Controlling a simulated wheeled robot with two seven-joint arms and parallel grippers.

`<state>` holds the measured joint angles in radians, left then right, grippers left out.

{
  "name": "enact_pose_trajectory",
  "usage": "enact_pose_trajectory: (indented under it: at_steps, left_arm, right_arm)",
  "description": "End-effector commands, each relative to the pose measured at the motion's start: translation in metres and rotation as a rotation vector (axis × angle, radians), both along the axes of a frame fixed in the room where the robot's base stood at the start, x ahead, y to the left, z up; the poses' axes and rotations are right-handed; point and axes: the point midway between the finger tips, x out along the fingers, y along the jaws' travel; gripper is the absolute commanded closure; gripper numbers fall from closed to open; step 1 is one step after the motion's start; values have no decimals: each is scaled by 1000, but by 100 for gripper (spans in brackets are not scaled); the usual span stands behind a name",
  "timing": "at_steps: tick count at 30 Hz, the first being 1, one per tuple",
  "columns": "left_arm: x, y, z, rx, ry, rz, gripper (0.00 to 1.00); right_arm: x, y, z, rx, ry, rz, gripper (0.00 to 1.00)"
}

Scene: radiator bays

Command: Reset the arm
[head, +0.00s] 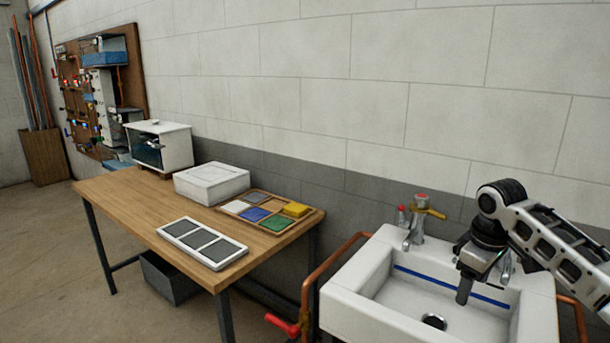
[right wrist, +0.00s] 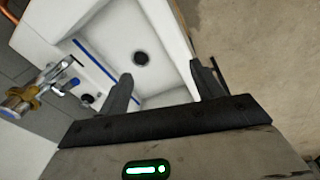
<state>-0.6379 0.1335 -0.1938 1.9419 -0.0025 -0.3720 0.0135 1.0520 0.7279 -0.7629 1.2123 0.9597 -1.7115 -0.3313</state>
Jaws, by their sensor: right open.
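My right arm (head: 560,245) comes in from the right in the head view. My right gripper (head: 465,290) hangs pointing down over the white sink (head: 345,300). In the right wrist view its two fingers (right wrist: 160,88) are spread apart with nothing between them. The sink basin and its dark drain (right wrist: 141,58) show beyond the fingers. My left gripper is in neither view.
A tap (head: 415,235) with a yellow lever and red top stands at the sink's back left. A wooden table (head: 145,205) stands left, with a white box (head: 211,183), a tray of coloured tiles (head: 232,208) and a panelled tray (head: 202,243).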

Motion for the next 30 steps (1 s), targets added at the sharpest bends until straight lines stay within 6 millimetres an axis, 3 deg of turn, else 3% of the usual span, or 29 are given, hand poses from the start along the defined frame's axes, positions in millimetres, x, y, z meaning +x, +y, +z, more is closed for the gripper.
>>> enact_pose_trajectory:
  at_steps: [1, 6, 11, 15, 18, 21, 27, 30]
  left_arm:
    - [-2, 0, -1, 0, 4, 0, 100]
    - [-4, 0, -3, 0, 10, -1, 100]
    - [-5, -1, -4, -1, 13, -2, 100]
    - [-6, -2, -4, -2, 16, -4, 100]
    - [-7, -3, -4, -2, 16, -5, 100]
    - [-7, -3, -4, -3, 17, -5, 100]
    - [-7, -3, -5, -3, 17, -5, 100]
    - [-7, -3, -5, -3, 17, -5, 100]
  right_arm:
    - [-1, 17, -27, 7, -10, 23, 34]
    - [-16, 83, -119, 72, -118, 78, 34]
    - [-52, 144, -188, 181, -239, 81, 34]
    - [-101, 192, -230, 302, -356, 30, 34]
    - [-140, 213, -246, 376, -442, -38, 34]
    - [-179, 223, -252, 427, -528, -117, 34]
    - [-240, 216, -245, 453, -662, -243, 34]
    - [-256, 211, -240, 448, -699, -272, 34]
